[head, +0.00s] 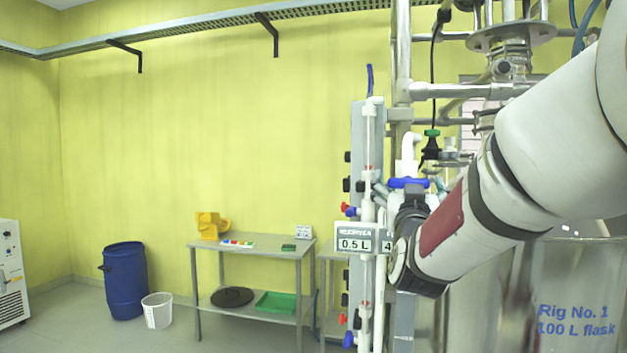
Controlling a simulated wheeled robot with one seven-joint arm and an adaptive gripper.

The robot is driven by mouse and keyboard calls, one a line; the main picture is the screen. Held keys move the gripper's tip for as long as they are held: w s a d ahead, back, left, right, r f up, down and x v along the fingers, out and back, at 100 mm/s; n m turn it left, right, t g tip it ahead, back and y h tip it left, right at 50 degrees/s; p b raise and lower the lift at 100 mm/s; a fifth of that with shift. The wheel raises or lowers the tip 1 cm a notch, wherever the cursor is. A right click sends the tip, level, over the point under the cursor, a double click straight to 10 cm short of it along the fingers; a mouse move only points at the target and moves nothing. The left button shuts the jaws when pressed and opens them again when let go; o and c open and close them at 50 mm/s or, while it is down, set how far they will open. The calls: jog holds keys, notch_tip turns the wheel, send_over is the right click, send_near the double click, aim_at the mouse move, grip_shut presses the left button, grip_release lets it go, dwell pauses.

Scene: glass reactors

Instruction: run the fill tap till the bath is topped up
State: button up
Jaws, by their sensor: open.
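A blue tap handle (409,183) sits crosswise on a white elbow pipe (409,150) on the rig, just right of the panel of tubes. I cannot tell for sure that it is the fill tap. My gripper (410,197) is open, just below the blue handle in the picture. Its fingers are dark and partly lost against the rig, so I cannot tell whether they touch the handle. The bath and its water level cannot be made out; my arm covers much of the rig. A large glass vessel (575,290) marked "Rig No. 1 100 L flask" stands at lower right.
Metal rig pipes (455,91) and a tube panel (358,140) with red and blue taps crowd my gripper. A sign (355,243) reads 0.5 L. A grey bench (260,243), blue drum (125,280) and white bucket (157,311) stand at left; some floor there is clear.

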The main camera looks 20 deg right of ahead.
jog(key=c, duration=1.2)
jog(key=shift+o, duration=0.2)
jog(key=shift+n, duration=0.5)
jog(key=n+y+b, duration=0.1)
jog(key=n+y, duration=0.1)
jog(key=n, duration=0.2)
jog(key=n+t+y+b, duration=0.1)
jog(key=n+y+b, duration=0.1)
jog(key=n, duration=0.2)
jog(key=shift+t, duration=0.3)
jog(key=n+y, duration=0.1)
jog(key=n, duration=0.2)
jog(key=n+y+b, duration=0.1)
jog(key=n+y, duration=0.1)
jog(key=n, duration=0.1)
jog(key=shift+w, duration=0.1)
jog(key=shift+n, duration=0.5)
